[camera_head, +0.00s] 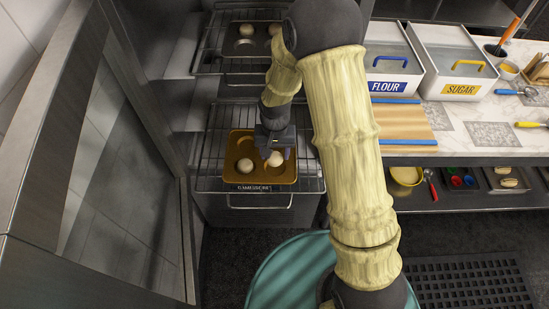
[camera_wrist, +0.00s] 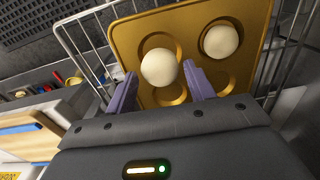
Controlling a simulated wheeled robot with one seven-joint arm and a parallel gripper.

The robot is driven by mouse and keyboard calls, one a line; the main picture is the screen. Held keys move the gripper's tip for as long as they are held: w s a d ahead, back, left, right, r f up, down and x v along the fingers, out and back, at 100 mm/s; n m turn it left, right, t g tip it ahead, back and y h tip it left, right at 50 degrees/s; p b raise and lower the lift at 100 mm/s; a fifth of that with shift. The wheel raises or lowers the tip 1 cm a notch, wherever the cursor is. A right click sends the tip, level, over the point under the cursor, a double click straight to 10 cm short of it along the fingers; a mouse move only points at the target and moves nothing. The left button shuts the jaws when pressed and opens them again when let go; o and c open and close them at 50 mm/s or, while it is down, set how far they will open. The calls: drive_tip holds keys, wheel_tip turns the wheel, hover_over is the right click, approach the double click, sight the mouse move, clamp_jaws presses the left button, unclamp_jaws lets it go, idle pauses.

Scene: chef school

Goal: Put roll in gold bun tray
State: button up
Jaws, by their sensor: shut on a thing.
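The gold bun tray (camera_head: 233,146) lies on the lower pulled-out oven rack, and its round cups show in the wrist view (camera_wrist: 258,15). One pale roll (camera_head: 245,165) sits in a cup of the tray; it also shows in the wrist view (camera_wrist: 221,40). My gripper (camera_head: 276,153) points down over the tray's right side. Its purple fingers (camera_wrist: 161,82) are shut on a second pale roll (camera_head: 275,159), also in the wrist view (camera_wrist: 160,68). This roll is over or at a cup; I cannot tell whether it touches the tray.
An upper rack holds a dark tray (camera_head: 252,46) with pale rolls. An open oven door (camera_head: 125,170) stands at left. A counter at right bears a flour bin (camera_head: 390,65), a sugar bin (camera_head: 455,65) and a wooden board (camera_head: 402,122). A shelf below holds a yellow bowl (camera_head: 406,176).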

sight(275, 160)
drive_tip(key=shift+f+p, duration=0.35)
drive_tip(key=shift+f, duration=1.7)
drive_tip(key=shift+f, duration=0.15)
drive_tip(key=o, duration=1)
wheel_tip(275, 160, up, 12)
drive_tip(key=shift+r+b, duration=0.15)
drive_tip(key=shift+b, duration=0.9)
